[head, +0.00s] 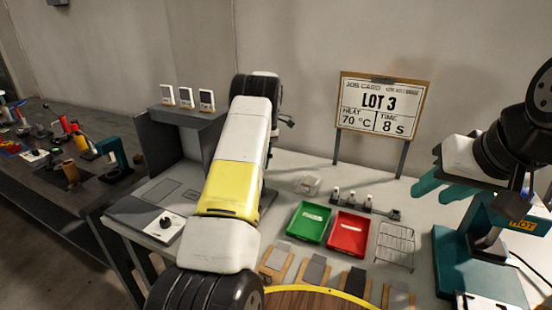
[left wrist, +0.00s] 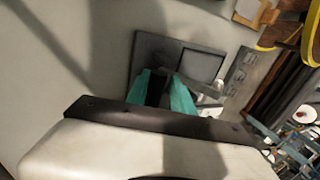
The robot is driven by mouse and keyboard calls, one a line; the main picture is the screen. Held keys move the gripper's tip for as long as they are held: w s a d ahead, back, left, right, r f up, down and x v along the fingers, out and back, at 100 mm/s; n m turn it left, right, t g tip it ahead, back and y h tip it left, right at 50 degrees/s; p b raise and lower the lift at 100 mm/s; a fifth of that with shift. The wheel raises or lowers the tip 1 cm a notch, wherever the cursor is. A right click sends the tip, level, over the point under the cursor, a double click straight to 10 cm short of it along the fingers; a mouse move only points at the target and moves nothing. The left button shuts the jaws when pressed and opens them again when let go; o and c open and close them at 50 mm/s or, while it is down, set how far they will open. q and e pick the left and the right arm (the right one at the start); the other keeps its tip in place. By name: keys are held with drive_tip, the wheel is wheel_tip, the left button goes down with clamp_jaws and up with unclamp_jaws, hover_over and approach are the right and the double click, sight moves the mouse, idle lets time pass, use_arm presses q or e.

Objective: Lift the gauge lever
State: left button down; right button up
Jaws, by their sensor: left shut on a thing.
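My left gripper (left wrist: 165,93) shows in the left wrist view with its teal fingers closed on a dark part at a grey, flat-panelled device (left wrist: 203,66). The dark part looks like the gauge lever, but the fingers hide most of it. In the head view my left arm covers the left gripper and whatever it holds. My right gripper (head: 449,185) is at the right in the head view, its teal fingers apart and empty above the table, away from the device.
A green tray (head: 308,222) and a red tray (head: 348,233) stand mid-table beside a wire rack (head: 396,245). A teal press marked HOT (head: 460,268) stands at right.

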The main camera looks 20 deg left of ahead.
use_arm(q)
drive_tip(key=shift+w+d+f, duration=0.25)
drive_tip(key=shift+w+f, duration=0.55)
drive_tip(key=shift+f, duration=0.25)
idle(0.8)
drive_tip(key=c, duration=1.4)
unclamp_jaws()
drive_tip(key=shift+o, duration=0.2)
drive_tip(key=shift+a, duration=0.15)
